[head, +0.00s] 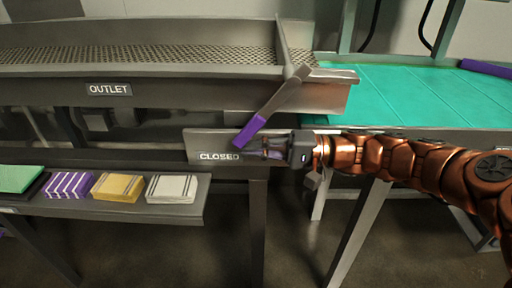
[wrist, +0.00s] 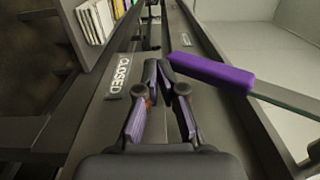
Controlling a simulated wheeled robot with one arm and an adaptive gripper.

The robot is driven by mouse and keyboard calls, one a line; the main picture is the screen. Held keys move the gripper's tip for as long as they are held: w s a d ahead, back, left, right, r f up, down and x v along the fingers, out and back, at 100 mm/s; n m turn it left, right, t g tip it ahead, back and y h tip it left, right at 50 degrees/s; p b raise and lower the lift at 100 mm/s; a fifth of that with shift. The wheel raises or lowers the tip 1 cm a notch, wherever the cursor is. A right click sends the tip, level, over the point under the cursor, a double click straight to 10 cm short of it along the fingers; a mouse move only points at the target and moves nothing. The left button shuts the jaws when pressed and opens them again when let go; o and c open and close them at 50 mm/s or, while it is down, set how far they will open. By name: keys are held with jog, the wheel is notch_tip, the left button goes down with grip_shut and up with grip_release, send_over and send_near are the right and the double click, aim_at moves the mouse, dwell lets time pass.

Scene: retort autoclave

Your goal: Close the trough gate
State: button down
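The trough gate's lever is a grey bar with a purple grip (head: 250,131), tilted from lower left to upper right at the trough's end. In the wrist view the purple grip (wrist: 212,73) lies just right of my fingertips. A grey plate marked CLOSED (head: 220,157) sits below the trough; its label shows in the wrist view (wrist: 121,74) left of my fingers. My gripper (head: 264,150) is in front of the plate, just below and right of the grip's end. Its fingertips (wrist: 158,68) are together with nothing between them. I cannot tell whether it touches the grip.
The perforated trough (head: 150,57) with an OUTLET sign (head: 109,90) runs along the left. A green belt table (head: 420,92) is at the right. A lower shelf (head: 130,210) holds several coloured blocks, including a yellow one (head: 118,188), left of my gripper.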

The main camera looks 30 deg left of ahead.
jog(key=w+d+f+b, duration=0.3)
jog(key=w+d+f, duration=0.3)
jog(key=d+f, duration=0.2)
jog(key=shift+d+f, duration=0.3)
jog(key=shift+d, duration=0.45)
jog(key=shift+s+r, duration=0.1)
